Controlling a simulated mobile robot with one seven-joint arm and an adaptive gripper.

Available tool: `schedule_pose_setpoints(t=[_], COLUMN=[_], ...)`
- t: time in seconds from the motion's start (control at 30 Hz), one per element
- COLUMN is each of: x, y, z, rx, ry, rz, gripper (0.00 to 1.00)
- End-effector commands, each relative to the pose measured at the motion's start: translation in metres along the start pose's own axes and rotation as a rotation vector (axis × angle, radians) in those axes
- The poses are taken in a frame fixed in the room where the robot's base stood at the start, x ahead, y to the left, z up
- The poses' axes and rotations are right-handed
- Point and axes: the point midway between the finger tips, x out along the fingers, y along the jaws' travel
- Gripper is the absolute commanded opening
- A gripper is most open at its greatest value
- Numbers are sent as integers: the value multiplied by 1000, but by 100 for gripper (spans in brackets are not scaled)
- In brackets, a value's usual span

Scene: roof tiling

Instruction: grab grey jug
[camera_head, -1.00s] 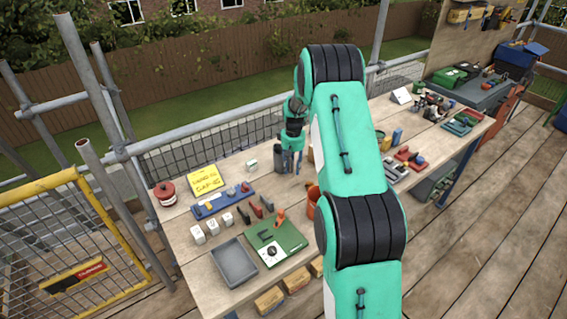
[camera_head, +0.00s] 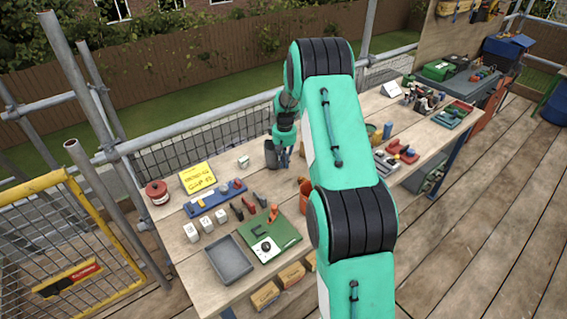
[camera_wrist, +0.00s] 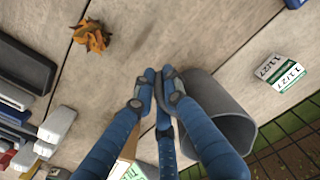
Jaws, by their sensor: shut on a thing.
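The grey jug (camera_head: 271,154) is at the back edge of the workbench, beside my gripper (camera_head: 284,157). In the wrist view the jug (camera_wrist: 222,108) is a dark grey cylinder just right of the fingertips. My gripper (camera_wrist: 160,88) has blue fingers with grey tips, closed together on the jug's left side. The exact contact is partly hidden by the fingers. I cannot tell whether the jug is clear of the bench top.
On the bench (camera_head: 180,246) are a grey tray (camera_head: 229,261), a green board (camera_head: 270,238), a blue tool rack (camera_head: 214,200), a yellow note (camera_head: 197,178) and a red tin (camera_head: 157,191). A white block (camera_wrist: 280,73) lies right of the jug. An orange crumpled thing (camera_wrist: 91,36) lies left.

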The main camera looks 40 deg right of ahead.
Motion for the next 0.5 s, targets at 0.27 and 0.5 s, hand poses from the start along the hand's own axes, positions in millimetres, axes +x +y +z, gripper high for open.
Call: schedule_pose_setpoints(t=[0.27,0.5], x=[-11,-26], y=[0,0], z=[-1,-1], rx=[0,0], ry=[2,2], rz=[1,1], gripper=[0,0])
